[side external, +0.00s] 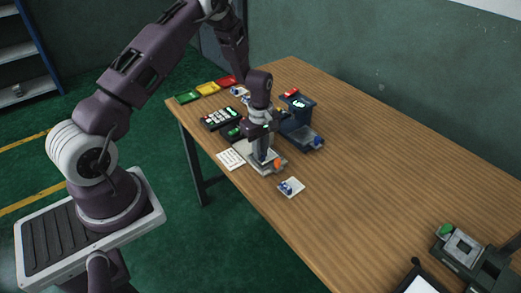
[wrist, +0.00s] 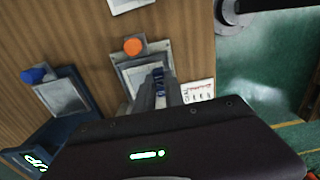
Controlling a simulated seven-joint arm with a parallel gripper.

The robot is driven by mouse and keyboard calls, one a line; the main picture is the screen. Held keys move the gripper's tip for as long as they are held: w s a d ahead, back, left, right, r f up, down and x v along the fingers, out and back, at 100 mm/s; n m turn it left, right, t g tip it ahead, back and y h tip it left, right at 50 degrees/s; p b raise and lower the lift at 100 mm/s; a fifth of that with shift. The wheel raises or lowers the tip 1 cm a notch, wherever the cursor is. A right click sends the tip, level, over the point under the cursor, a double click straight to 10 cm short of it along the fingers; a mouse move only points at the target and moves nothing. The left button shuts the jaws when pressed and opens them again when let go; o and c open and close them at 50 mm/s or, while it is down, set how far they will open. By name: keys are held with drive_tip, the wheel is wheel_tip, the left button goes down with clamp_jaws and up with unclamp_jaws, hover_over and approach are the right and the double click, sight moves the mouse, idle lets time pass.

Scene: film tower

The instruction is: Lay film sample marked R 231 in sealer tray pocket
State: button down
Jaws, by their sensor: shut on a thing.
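My gripper (side external: 263,155) points down over a grey tray with an orange knob (side external: 277,163). In the wrist view my gripper (wrist: 159,90) is shut on a small dark blue piece (wrist: 158,76), which looks like the grip of a film sample. The fingers hide most of it, and no marking on it can be read. The pale square recess of the orange-knob tray (wrist: 136,74) lies below and around the fingertips. I cannot tell whether the held piece touches the tray. Another white sample with a blue grip (side external: 291,187) lies on the table in front of the tray.
A dark blue device with a blue knob (side external: 308,138) stands right behind the tray. A printed white card (side external: 231,159) lies left of it, near the table edge. A black box of several pale pieces (side external: 221,117) stands farther back. The table's right middle is clear.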

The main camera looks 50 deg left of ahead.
drive_tip(key=c, duration=1.3)
unclamp_jaws()
drive_tip(key=shift+c, duration=0.2)
drive_tip(key=shift+o, duration=0.2)
drive_tip(key=o, duration=0.5)
drive_tip(key=shift+r, duration=3.55)
